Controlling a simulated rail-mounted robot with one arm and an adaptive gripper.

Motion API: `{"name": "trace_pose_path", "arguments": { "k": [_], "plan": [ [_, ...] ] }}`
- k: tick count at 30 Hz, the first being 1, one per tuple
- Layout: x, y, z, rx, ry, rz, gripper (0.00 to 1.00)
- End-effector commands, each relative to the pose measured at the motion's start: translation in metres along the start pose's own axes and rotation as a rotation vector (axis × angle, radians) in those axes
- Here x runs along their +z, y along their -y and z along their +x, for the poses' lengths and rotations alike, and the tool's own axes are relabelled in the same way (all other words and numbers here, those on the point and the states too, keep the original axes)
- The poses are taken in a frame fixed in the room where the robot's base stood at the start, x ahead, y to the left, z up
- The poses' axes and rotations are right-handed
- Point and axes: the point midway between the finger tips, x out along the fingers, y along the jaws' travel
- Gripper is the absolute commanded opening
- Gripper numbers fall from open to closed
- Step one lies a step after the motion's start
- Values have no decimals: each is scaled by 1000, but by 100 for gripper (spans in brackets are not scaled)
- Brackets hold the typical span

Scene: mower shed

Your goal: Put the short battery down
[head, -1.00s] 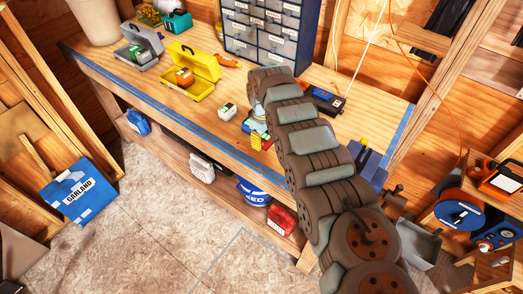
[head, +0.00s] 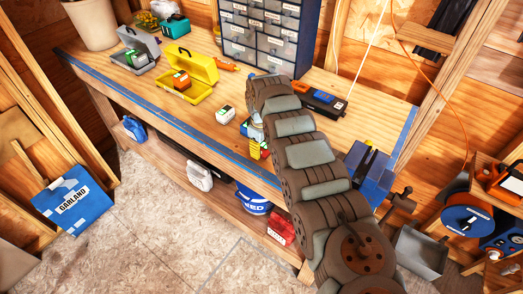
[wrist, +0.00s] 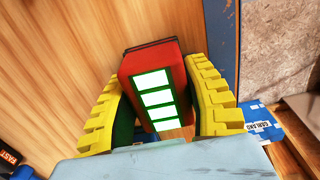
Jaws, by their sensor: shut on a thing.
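My gripper (wrist: 165,105) has yellow ribbed fingers and is shut on a red battery (wrist: 174,58), taken to be the short battery. Its green panel with several white bars faces the wrist camera. In the head view, my gripper (head: 258,148) is over the front part of the wooden workbench (head: 190,118), near its blue front edge. The held battery is largely hidden there behind my arm and fingers. Wood shows behind it in the wrist view, but I cannot tell whether it touches the bench.
A white-topped battery (head: 225,114) stands left of my gripper. A yellow toolbox (head: 203,70) and a grey case (head: 150,44) hold batteries farther left. A drawer cabinet (head: 262,30) stands behind; a blue vise (head: 368,175) is at right. Bench between toolbox and white-topped battery is clear.

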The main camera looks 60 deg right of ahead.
Motion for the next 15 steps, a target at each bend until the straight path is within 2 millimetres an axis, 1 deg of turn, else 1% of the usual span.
{"name": "trace_pose_path", "arguments": {
  "k": [6, 7, 9, 15],
  "plan": [
    [0, 0, 3, 0, 0, 0, 7],
    [0, 0, 3, 0, 0, 0, 53],
    [0, 0, 2, 0, 0, 0, 71],
    [0, 0, 2, 0, 0, 1, 71]
  ]
}}
